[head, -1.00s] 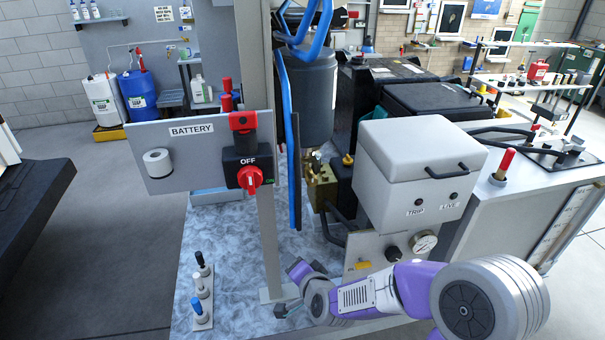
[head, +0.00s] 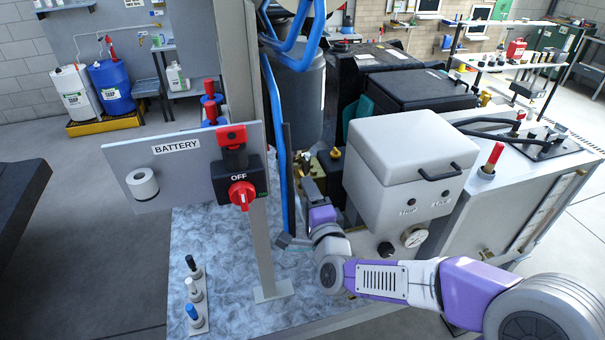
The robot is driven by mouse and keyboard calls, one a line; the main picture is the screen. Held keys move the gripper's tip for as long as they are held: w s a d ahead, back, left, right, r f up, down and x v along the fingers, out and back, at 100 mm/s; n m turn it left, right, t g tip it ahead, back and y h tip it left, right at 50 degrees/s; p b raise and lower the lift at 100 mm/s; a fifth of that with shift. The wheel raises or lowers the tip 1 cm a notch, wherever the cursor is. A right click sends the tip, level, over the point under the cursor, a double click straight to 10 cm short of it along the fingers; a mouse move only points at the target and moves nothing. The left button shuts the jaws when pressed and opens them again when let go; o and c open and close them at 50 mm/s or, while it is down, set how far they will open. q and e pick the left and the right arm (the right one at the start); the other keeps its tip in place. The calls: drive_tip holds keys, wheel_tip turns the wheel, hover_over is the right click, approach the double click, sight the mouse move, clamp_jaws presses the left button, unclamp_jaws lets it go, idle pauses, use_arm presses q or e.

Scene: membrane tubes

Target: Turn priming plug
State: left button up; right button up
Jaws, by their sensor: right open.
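A small brass fitting (head: 327,166) sits low between the dark cylinder and the white box. A yellow-topped knob (head: 336,153) stands beside it; I cannot tell for sure which part is the priming plug. My right gripper (head: 304,176) comes in from the lower right, points away from me and is open. Its tips are just left of and nearer than the brass fitting, and partly cover that area. I cannot tell whether they touch anything. My left gripper is not in view.
A post carries the BATTERY panel (head: 112,172) with a red switch (head: 242,194) at OFF. A blue upright handle (head: 279,145) stands close left of my right gripper. The speckled base plate (head: 225,260) is mostly clear.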

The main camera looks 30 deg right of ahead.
drive_tip(key=shift+p+x, duration=0.4)
drive_tip(key=shift+x, duration=2)
drive_tip(key=c, duration=1)
drive_tip(key=shift+c, duration=0.2)
